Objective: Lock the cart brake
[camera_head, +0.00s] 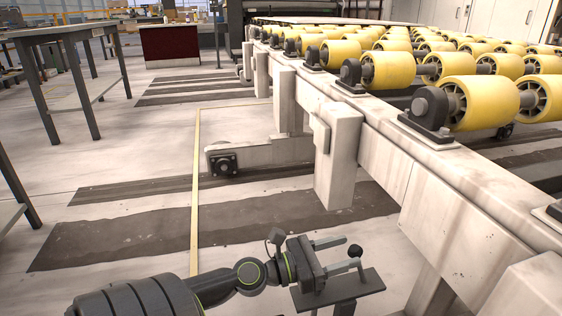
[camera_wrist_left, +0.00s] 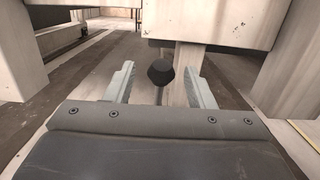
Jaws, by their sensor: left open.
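A brake lever with a black ball knob (camera_head: 355,250) stands on a dark flat plate (camera_head: 368,281) beside the roller frame at the lower middle of the head view. My left gripper (camera_head: 352,252) is open, with its two pale fingers pointing right and the knob between their tips. In the left wrist view, the knob (camera_wrist_left: 160,72) shows between the fingertips of the left gripper (camera_wrist_left: 159,80), with a gap on each side. The lower part of the lever is mostly hidden behind the gripper body in that view. My right gripper is in neither view.
A long pale roller frame (camera_head: 395,165) with yellow rollers (camera_head: 480,100) runs along the right. One of its posts (camera_head: 338,160) hangs just beyond the lever. A grey workbench (camera_head: 75,32) stands at upper left. The floor at left is open, with dark strips and a yellow line.

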